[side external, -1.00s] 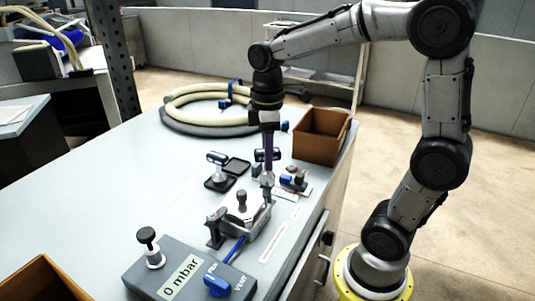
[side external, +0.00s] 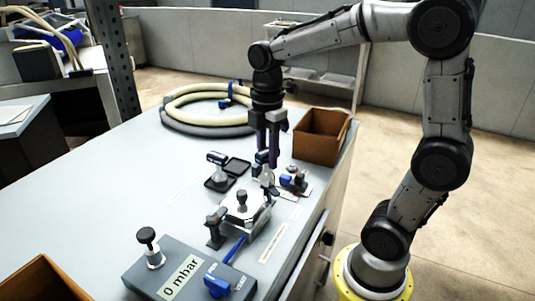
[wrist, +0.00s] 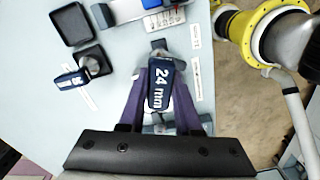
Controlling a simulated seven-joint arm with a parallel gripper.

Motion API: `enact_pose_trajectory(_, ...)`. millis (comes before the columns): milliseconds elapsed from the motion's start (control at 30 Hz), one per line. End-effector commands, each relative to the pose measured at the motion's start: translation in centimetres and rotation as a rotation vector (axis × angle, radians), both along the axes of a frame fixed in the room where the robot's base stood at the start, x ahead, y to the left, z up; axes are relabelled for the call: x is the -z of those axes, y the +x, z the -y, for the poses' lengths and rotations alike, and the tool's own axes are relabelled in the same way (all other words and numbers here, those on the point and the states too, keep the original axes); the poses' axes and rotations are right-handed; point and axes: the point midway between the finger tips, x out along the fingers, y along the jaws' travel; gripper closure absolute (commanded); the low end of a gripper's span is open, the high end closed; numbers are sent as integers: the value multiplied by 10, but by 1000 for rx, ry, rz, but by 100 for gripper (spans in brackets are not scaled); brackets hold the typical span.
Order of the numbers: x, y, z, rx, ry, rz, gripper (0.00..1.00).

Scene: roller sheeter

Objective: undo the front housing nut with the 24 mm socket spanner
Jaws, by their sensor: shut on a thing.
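My gripper (side external: 273,148) points straight down, its two purple fingers shut on the dark blue handle of the 24 mm socket spanner (side external: 261,157). In the wrist view, the handle (wrist: 161,88), marked "24 mm", lies between the fingers (wrist: 160,74). The spanner stands about upright at the far end of the metal housing (side external: 242,208), which has a knob on top. The front nut and the socket's seat on it are hidden by the spanner, so I cannot tell how they fit.
A second socket spanner (side external: 217,158) stands in a black holder beside an empty black tray (side external: 237,166). A blue and red fitting (side external: 293,178) is close right of my gripper. A brown box (side external: 321,136), hose coil (side external: 205,108) and "0 mbar" unit (side external: 185,275) stand farther off.

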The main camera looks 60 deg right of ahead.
Motion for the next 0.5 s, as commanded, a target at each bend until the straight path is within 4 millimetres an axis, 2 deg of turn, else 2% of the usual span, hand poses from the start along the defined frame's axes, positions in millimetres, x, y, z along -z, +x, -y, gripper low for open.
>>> enact_pose_trajectory(367, -1, 0, 0, -56, -1, 2, 100)
enact_pose_trajectory(500, -1, 0, 0, -183, -1, 2, 100)
